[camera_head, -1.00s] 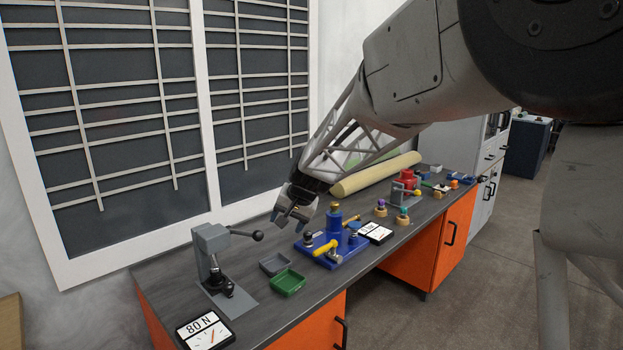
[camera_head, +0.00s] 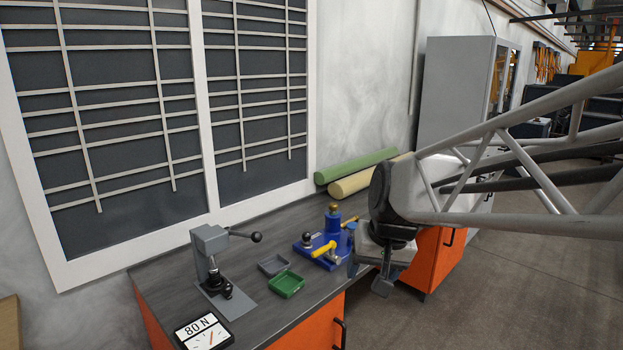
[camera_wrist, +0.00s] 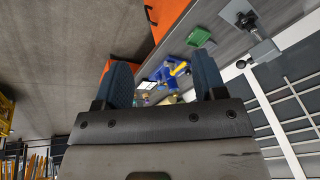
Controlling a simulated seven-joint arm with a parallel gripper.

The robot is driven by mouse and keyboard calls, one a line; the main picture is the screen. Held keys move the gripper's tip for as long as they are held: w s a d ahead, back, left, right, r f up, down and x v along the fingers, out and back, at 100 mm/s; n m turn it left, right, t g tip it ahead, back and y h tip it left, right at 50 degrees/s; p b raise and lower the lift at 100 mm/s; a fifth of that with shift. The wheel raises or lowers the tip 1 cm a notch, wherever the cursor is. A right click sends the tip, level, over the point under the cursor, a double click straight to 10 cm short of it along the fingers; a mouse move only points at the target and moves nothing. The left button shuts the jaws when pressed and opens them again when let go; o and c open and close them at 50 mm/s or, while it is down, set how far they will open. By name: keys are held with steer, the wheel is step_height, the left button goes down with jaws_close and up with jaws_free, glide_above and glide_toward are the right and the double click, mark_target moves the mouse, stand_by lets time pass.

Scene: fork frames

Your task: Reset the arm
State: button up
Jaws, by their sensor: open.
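My gripper (camera_head: 368,276) hangs at the front edge of the workbench in the head view, right of the blue fixture. Its two blue-grey fingers (camera_wrist: 160,84) stand wide apart in the wrist view with nothing between them in grip. The bench and its items show beyond the fingers, at a distance. My arm reaches in from the right and hides the right part of the bench top.
The workbench (camera_head: 178,282) holds a grey press (camera_head: 212,258), an 80 N display (camera_head: 203,332), a green tray (camera_head: 287,284), a grey tray (camera_head: 273,265) and a blue fixture (camera_head: 323,246) with a yellow-handled tool. Green (camera_head: 355,165) and cream rolls lie behind. The floor (camera_head: 470,300) is clear.

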steer(key=s+d+f+h, duration=0.1)
steer(key=s+d+f, duration=0.1)
steer(key=s, duration=0.7)
steer(key=s+d+f+h, duration=0.1)
steer(key=s+d+f, duration=0.1)
steer(key=s+d, duration=0.3)
steer(key=s, duration=0.3)
steer(key=shift+s+d, duration=0.25)
steer(key=shift+s, duration=0.1)
steer(key=shift+w, duration=0.1)
steer(key=w+a+n+t, duration=0.1)
steer(key=w+a+t, duration=0.1)
steer(key=w, duration=0.7)
steer(key=w+a+t, duration=0.2)
steer(key=w+a, duration=0.1)
steer(key=w, duration=0.7)
steer(key=n+t+y, duration=0.5)
steer(key=t+y, duration=0.4)
glide_toward(259, 240)
steer(key=x, duration=0.4)
steer(key=shift+r, duration=0.1)
steer(key=shift+w+a, duration=0.1)
steer(key=shift+w, duration=0.05)
